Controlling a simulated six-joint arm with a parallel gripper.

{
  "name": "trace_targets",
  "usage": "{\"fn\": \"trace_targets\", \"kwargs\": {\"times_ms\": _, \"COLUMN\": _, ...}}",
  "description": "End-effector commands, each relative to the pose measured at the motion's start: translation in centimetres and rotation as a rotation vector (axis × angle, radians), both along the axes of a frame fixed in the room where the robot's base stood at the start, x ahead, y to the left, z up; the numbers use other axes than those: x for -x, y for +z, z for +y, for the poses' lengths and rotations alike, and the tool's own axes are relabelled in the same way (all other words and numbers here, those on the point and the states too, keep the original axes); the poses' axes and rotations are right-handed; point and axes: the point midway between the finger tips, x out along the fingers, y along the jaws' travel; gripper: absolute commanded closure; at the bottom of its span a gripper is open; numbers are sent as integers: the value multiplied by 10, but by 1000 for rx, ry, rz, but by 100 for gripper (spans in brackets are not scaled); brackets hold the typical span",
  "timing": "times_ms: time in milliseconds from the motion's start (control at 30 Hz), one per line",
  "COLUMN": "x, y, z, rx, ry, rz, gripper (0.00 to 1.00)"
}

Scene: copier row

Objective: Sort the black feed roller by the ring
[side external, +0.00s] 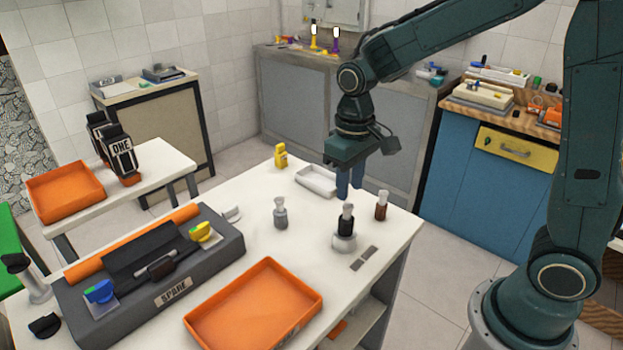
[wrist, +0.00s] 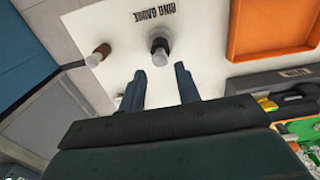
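The black feed roller (side external: 346,222) stands upright on the white table, with a pale knob on top. Its lower end meets a wider pale grey ring (side external: 344,242); I cannot tell how deep it sits in it. The roller also shows in the wrist view (wrist: 160,44), knob towards the camera. My gripper (side external: 349,187) is above and behind the roller in the side view, pointing down. In the wrist view my gripper (wrist: 160,86) has its two fingers wide apart with nothing between them. The roller lies just beyond the fingertips, roughly midway between them.
A brown roller (side external: 381,206) and a grey roller (side external: 280,214) stand nearby. An orange tray (side external: 190,322), a white tray (side external: 316,183), a yellow bottle-like item (side external: 281,156) and a dark copier unit (side external: 226,262) share the table. Bare tabletop lies between the rollers.

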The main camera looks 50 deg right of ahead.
Motion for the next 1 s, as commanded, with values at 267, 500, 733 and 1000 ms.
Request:
{"fn": "trace_targets", "kwargs": {"times_ms": 267, "x": 0, "y": -29, "z": 0, "rx": 0, "ry": 0, "rz": 2, "gripper": 67}}
{"fn": "trace_targets", "kwargs": {"times_ms": 500, "x": 0, "y": -46, "z": 0, "rx": 0, "ry": 0, "rz": 1, "gripper": 67}}
{"fn": "trace_targets", "kwargs": {"times_ms": 733, "x": 0, "y": -51, "z": 0, "rx": -1, "ry": 0, "rz": -1, "gripper": 67}}
{"fn": "trace_targets", "kwargs": {"times_ms": 1000, "x": 0, "y": -51, "z": 0, "rx": 0, "ry": 0, "rz": -1, "gripper": 72}}
